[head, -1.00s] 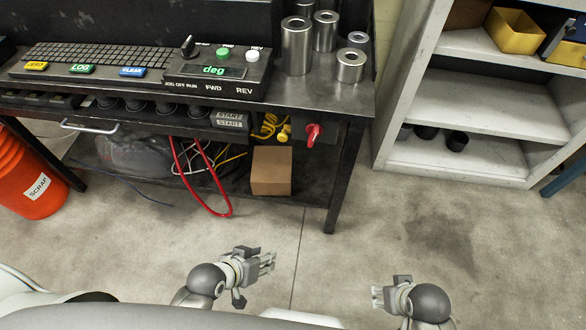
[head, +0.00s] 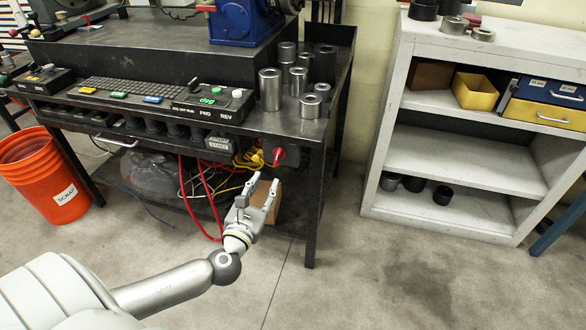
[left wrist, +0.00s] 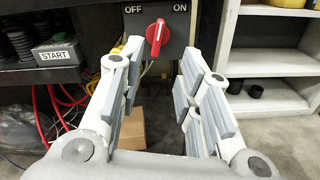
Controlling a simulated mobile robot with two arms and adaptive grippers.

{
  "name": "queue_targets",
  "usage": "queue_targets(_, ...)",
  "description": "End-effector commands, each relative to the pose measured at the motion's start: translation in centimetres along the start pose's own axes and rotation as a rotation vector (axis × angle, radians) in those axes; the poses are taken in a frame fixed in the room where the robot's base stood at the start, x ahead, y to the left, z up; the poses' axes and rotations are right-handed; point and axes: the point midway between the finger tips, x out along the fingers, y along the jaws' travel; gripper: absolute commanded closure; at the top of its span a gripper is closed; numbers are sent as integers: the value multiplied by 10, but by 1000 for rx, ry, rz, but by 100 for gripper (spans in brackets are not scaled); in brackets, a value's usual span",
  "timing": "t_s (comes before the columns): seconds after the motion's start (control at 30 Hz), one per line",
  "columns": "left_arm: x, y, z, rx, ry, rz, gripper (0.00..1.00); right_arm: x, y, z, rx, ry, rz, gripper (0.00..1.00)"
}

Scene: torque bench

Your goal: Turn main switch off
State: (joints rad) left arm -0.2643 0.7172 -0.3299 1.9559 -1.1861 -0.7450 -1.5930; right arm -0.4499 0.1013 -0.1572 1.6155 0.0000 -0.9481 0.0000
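The main switch is a red rotary knob (head: 278,155) on a dark plate under the right part of the bench top. In the left wrist view the knob (left wrist: 157,34) stands near upright, its top leaning slightly right, between the labels OFF on the left and ON on the right. My left gripper (head: 263,187) is open and empty, its fingers pointing up toward the knob from below. In the left wrist view its two fingers (left wrist: 162,62) frame the knob with a gap on both sides, apart from it. My right gripper is not in view.
The bench (head: 312,187) carries a control panel (head: 208,104) and metal cylinders (head: 270,89). Below hang a red cable (head: 208,200) and yellow cords; a cardboard box (head: 272,203) sits on the lower shelf. A grey shelf unit (head: 405,140) stands right, an orange bin (head: 45,175) left.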

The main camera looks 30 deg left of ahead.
Motion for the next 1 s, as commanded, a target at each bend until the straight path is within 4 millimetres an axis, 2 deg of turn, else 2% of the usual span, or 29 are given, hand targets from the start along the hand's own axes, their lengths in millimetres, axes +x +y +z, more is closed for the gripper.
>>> queue_targets(0.17, 20, 1, 1, 1, -3, 3, 68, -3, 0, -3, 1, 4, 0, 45)
queue_targets(0.4, 63, 0, 0, -2, -2, 3, 68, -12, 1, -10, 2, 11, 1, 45)
queue_targets(0.6, 91, 0, -1, -4, 0, 3, 68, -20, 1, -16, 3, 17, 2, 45)
queue_targets(0.8, 104, 0, -1, -4, 2, 1, 68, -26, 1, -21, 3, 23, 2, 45)
queue_targets(1.0, 106, 0, -1, -4, 2, 1, 68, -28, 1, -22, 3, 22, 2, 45)
